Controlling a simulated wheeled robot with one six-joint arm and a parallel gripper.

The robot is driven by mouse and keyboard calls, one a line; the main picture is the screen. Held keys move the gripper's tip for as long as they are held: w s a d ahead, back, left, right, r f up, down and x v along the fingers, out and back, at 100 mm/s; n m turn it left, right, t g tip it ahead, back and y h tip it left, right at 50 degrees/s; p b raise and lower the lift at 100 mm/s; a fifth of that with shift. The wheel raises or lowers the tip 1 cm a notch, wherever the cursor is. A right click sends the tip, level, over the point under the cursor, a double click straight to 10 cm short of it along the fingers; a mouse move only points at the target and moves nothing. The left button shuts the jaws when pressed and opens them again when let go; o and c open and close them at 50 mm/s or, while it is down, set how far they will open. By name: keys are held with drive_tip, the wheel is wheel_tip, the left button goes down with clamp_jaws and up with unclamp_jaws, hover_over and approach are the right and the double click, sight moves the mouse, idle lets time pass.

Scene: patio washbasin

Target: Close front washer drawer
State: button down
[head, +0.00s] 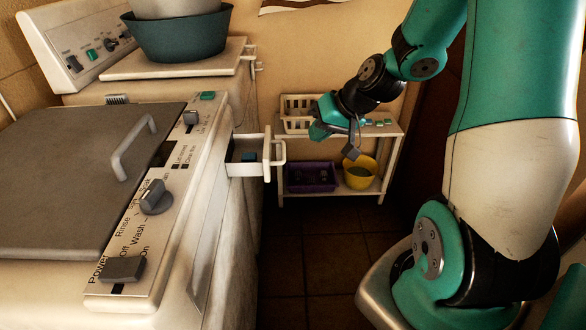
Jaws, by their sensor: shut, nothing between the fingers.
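The front washer drawer (250,149) sticks out of the right side of the white washing machine (194,211). My gripper (318,132) is shut and empty. It appears up and to the right of the drawer handle in the picture, with a visible gap from it. The exact depth between them cannot be told from this one view.
A white shelf (330,191) by the back wall holds a white basket (297,106), a purple crate (312,181) and a yellow bucket (360,174). A second appliance (172,66) with a dark basin (178,38) stands behind the washer. The tiled floor (322,262) right of the washer is clear.

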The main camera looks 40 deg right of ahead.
drive_tip(key=d+f+m+h, duration=0.1)
drive_tip(key=d+f, duration=0.2)
drive_tip(key=d, duration=0.2)
drive_tip(key=w+a+f+p, duration=0.1)
drive_tip(key=w+a+f, duration=0.4)
drive_tip(key=w+f, duration=0.2)
drive_tip(key=shift+w+a+m+t+p, duration=0.3)
drive_tip(key=shift+w+t, duration=0.1)
drive_tip(key=shift+w, duration=0.15)
